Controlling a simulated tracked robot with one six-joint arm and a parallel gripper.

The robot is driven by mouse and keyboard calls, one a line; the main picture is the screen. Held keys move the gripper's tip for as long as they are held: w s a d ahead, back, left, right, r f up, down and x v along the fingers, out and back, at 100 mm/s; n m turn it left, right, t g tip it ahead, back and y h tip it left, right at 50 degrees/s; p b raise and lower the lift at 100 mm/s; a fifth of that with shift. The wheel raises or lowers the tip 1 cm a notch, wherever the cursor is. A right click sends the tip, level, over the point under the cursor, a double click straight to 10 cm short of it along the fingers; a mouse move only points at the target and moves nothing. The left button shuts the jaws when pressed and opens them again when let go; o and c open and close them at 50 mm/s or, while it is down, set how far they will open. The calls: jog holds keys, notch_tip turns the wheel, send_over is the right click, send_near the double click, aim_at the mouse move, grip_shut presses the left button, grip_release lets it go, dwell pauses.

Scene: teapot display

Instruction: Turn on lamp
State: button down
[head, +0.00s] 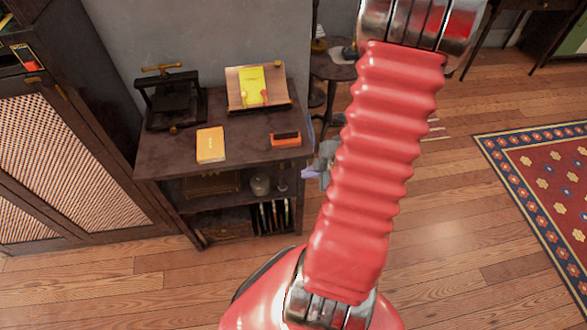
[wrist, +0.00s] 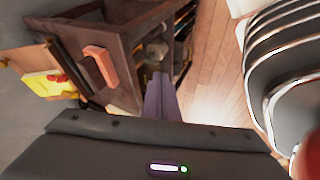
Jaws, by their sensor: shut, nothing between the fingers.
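My gripper (head: 308,173) shows partly in the head view, just right of the dark wooden stand (head: 168,158), with my red arm hiding the rest. In the wrist view its purple fingers (wrist: 160,86) are together, shut and empty. Their tips point toward the stand's open side shelves. I cannot tell whether they touch the stand.
The stand holds a black press (head: 172,98), a yellow book on a holder (head: 251,86), an orange book (head: 210,145) and an orange block (head: 286,139). A cabinet (head: 70,160) stands left, a small round table (head: 335,68) behind. Wooden floor is clear in front; a rug (head: 550,180) lies right.

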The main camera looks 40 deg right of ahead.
aim_at(288, 165)
jog(key=w+d+f, duration=0.1)
jog(key=w+f, duration=0.7)
jog(key=w, duration=0.1)
jog(key=shift+d+f, duration=0.35)
jog(key=shift+d, duration=0.05)
dwell(0.4)
jog(key=shift+w+d+f, duration=0.1)
jog(key=shift+w, duration=0.05)
dwell(0.3)
